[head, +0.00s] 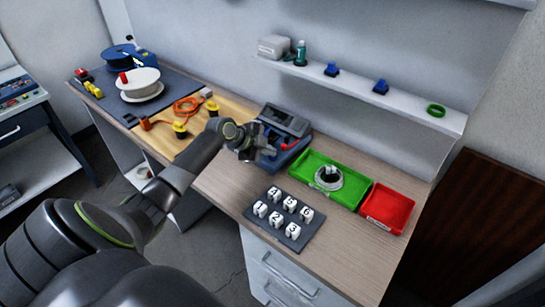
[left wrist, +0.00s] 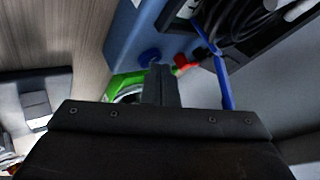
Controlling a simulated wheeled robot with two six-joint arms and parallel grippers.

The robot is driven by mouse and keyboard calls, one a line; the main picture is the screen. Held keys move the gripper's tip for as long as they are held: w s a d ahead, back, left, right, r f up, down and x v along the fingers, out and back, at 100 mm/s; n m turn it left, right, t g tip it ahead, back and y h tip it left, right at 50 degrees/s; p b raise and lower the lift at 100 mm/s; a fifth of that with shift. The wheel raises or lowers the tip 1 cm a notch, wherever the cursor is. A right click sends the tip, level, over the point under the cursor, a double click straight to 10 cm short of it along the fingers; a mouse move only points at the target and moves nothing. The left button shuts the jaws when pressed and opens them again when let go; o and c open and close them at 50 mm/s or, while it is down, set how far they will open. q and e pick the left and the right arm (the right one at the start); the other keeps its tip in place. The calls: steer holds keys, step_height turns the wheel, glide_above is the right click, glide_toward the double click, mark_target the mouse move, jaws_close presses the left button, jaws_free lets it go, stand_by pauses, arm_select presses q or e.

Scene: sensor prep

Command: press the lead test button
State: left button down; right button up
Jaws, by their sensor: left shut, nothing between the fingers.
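The blue tester box (head: 296,143) with a dark top tray stands on the wooden bench, left of the green tray. A round blue button (left wrist: 151,57) shows on the box's blue face (left wrist: 135,30) in the left wrist view; it looks like the test button. My left gripper (head: 262,151) is shut and empty, at the box's left front side. In the left wrist view its fingertips (left wrist: 161,70) appear just beside the button; I cannot tell whether they touch it. In the head view the arm hides the button. My right gripper is in neither view.
A green tray (head: 350,202) with a coiled cable, a red tray (head: 388,207) and a dark rack of several white numbered blocks (head: 276,225) sit nearby. Spools (head: 141,84) and an orange cable (head: 187,107) lie left. A wall shelf (head: 400,99) overhangs the back.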

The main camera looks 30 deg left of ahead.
mark_target(269, 157)
arm_select(q)
steer(key=shift+f, duration=0.25)
steer(key=shift+r, duration=0.1)
stand_by(0.3)
steer(key=shift+r+p, duration=0.35)
steer(key=shift+r, duration=0.45)
steer(key=shift+r+p, duration=1.8)
steer(key=shift+r, duration=0.75)
steer(key=shift+f, duration=0.1)
